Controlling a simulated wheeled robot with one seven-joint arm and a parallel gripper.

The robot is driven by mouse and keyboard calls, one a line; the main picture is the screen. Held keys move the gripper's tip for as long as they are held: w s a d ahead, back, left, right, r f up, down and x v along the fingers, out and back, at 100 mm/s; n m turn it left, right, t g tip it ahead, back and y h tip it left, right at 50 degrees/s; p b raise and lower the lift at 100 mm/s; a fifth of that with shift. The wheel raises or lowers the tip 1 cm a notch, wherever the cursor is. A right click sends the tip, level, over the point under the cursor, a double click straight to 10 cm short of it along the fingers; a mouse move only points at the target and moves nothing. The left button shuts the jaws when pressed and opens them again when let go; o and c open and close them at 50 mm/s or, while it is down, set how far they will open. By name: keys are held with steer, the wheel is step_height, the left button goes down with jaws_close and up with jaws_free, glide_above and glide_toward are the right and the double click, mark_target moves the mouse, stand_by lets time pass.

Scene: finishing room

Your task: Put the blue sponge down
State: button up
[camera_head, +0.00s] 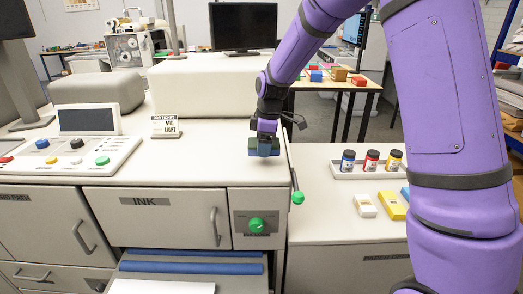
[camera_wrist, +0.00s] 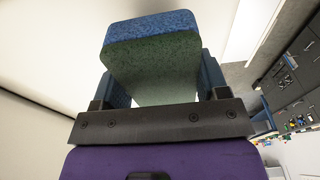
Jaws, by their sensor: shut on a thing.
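The blue sponge (camera_wrist: 150,30) is held between the two fingers of my gripper (camera_wrist: 163,90) in the wrist view. Its top edge looks blue and its broad face dark green. In the head view my gripper (camera_head: 264,143) points down over the white machine top near its right edge, shut on the sponge (camera_head: 253,151). I cannot tell whether the sponge touches the surface below.
A lower counter on the right carries a tray of ink jars (camera_head: 371,166), a white block (camera_head: 364,205) and a yellow block (camera_head: 392,206). A control panel (camera_head: 72,150) and a small sign (camera_head: 165,126) stand left. The machine top (camera_head: 205,150) between is clear.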

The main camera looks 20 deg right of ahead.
steer(key=shift+w+d+f, duration=0.1)
steer(key=shift+w, duration=0.65)
steer(key=shift+w+d+f, duration=0.1)
steer(key=shift+w, duration=0.6)
steer(key=shift+w+f, duration=0.1)
steer(key=shift+f, duration=1.6)
steer(key=shift+f, duration=0.15)
steer(key=o, duration=0.9)
